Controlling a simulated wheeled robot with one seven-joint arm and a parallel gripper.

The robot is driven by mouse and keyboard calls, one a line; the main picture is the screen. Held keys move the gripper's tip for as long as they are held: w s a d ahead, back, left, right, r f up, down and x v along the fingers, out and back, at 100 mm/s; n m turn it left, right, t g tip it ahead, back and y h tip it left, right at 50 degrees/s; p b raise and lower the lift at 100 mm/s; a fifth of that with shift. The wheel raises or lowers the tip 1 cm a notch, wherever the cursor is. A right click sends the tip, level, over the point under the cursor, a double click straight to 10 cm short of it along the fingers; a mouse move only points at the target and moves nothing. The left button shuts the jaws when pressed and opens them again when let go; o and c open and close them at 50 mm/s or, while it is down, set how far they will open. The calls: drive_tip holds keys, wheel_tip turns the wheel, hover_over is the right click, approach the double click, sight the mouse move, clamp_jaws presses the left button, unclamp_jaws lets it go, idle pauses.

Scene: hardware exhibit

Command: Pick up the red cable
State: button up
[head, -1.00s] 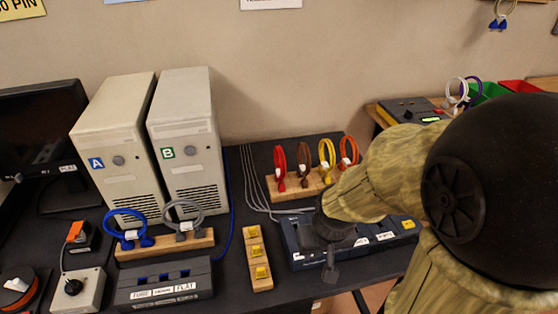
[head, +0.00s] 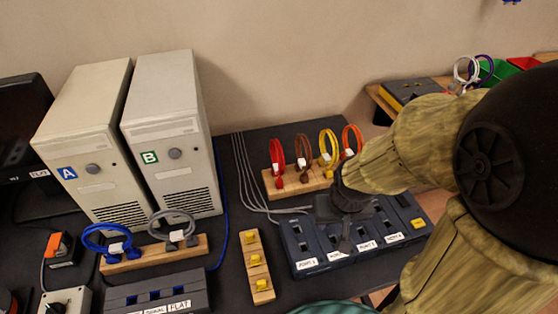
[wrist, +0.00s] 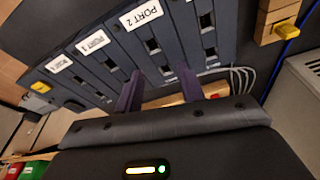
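The red cable (head: 277,155) is a loop standing upright at the left end of a wooden rack (head: 270,190), with a white tag and red connector low on it. My gripper (head: 345,243) is over the dark port box, in front of the rack and to the right of the red cable, apart from it. In the wrist view my gripper (wrist: 160,92) shows two purple fingers spread apart with nothing between them. The wooden rack (wrist: 160,101) shows beyond the fingers, and a small red piece beside the right finger may be part of the red cable.
Brown (head: 303,152), yellow (head: 328,146) and orange (head: 350,138) cables share the rack. The port box (head: 310,265) lies in front. Left are a yellow-button block (head: 256,268), a rack with blue (head: 105,240) and grey (head: 175,228) cables, and two computer towers (head: 170,130).

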drive_tip(key=w+a+r+n+g+p, duration=0.1)
drive_tip(key=w+a+r+p, duration=0.5)
drive_tip(key=w+r+p, duration=0.6)
wheel_tip(320, 180, up, 10)
drive_tip(key=g+h+p, duration=0.1)
drive_tip(key=h+p, duration=0.1)
drive_tip(key=p, duration=0.8)
hover_over(277, 144)
drive_tip(key=a, duration=0.3)
drive_tip(key=shift+s+r+n, duration=0.1)
drive_tip(key=shift+s+n, duration=0.2)
drive_tip(key=shift+n, duration=0.1)
drive_tip(key=shift+a, duration=0.1)
drive_tip(key=f+p, duration=0.1)
drive_tip(key=f, duration=0.3)
drive_tip(key=d+f+p, duration=0.1)
drive_tip(key=f, duration=0.3)
drive_tip(key=d+f+p, duration=0.1)
drive_tip(key=f, duration=0.3)
drive_tip(key=shift+w+d+p, duration=0.15)
drive_tip(key=shift+w+p, duration=0.05)
drive_tip(key=shift+p, duration=0.2)
drive_tip(key=shift+f, duration=0.1)
